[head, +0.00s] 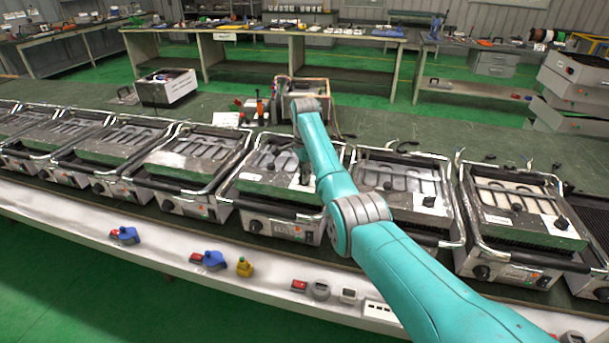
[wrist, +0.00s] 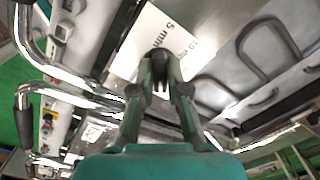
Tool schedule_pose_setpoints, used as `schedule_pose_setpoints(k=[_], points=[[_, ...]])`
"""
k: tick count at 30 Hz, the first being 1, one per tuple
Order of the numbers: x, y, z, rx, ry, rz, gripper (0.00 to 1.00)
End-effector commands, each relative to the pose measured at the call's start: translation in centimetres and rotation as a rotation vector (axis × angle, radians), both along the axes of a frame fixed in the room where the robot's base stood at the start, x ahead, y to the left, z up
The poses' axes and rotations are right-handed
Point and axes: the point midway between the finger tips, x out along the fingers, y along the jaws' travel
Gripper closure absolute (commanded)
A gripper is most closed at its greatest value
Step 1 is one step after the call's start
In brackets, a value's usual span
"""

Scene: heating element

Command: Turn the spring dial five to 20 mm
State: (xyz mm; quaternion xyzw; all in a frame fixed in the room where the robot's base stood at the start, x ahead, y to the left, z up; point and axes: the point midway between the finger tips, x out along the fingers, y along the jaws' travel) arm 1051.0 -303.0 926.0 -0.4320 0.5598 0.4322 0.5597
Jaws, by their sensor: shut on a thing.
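The spring dial (wrist: 158,54) is a small dark knob on a white label (wrist: 135,45) in the wrist view. The label reads "5 min" and part of another mark; the rest is covered or too small to read. My gripper (wrist: 160,75) is shut on the dial, with its fingertips on either side of it. The dial's pointer and exact setting cannot be made out. In the head view, the grill (head: 262,184) under my gripper stands in the middle of the row, and my arm partly hides it and the dial.
Similar grills stand on both sides, such as the left one (head: 188,160) and the right one (head: 515,205). Their raised handle bars stand close together. A white box (head: 166,88) and an open box (head: 305,86) are behind. Plugs and sockets lie along the front ledge (head: 150,262).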

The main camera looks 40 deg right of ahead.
Motion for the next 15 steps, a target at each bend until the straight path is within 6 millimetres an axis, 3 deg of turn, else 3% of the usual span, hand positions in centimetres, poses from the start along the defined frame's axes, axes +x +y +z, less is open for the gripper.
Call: schedule_pose_setpoints(k=[15], points=[[0.05, -0.02, 0.08, -0.002, -0.002, -0.13, 1.0]])
